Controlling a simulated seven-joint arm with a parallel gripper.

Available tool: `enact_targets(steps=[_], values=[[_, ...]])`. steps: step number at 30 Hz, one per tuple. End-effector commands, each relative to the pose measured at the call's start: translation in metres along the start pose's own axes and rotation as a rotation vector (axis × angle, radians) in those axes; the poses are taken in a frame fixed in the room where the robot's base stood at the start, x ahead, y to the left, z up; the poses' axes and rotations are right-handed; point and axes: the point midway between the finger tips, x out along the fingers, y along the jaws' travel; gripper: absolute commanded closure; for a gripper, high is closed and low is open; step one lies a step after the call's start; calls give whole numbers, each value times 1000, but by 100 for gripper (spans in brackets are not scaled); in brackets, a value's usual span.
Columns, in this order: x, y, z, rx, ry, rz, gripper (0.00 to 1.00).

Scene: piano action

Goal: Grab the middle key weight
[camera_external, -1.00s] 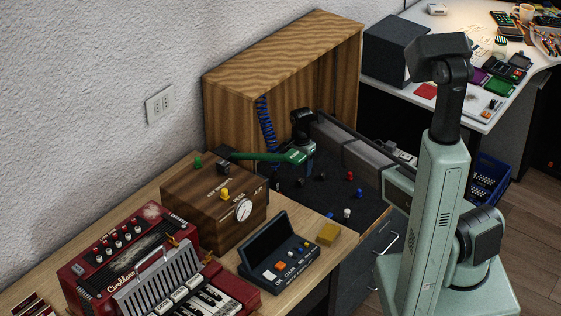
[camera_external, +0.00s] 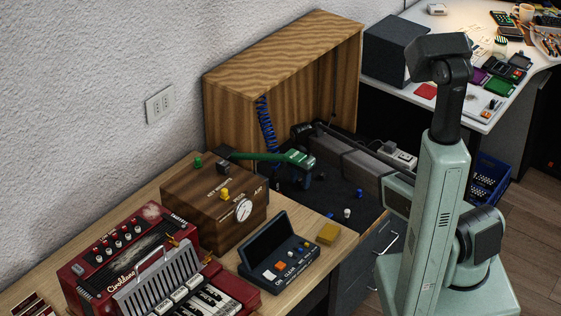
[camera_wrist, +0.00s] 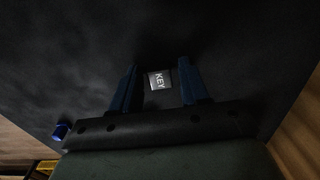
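My gripper (camera_wrist: 159,68) is open, with one dark blue finger on either side of the block in the picture. I cannot tell the depth between fingers and block. In the outside view my arm reaches into the wooden cabinet, and the weights near my gripper are hidden or too dark to make out.
A blue piece (camera_wrist: 61,131) lies left of my gripper. In the outside view, a white piece (camera_external: 347,213) and a blue piece (camera_external: 359,193) lie on the dark mat. The wooden cabinet (camera_external: 285,55) encloses the back; a wooden box (camera_external: 205,195) stands to the left.

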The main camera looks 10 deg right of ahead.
Motion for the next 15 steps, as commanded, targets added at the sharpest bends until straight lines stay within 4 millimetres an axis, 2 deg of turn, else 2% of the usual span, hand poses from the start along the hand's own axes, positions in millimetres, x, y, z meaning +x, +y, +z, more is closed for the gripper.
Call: enact_targets(steps=[2, 13, 15], values=[[0, 0, 0, 0, 0, 0, 63], [0, 0, 0, 0, 0, 0, 98], [0, 0, 0, 0, 0, 1, 100]])
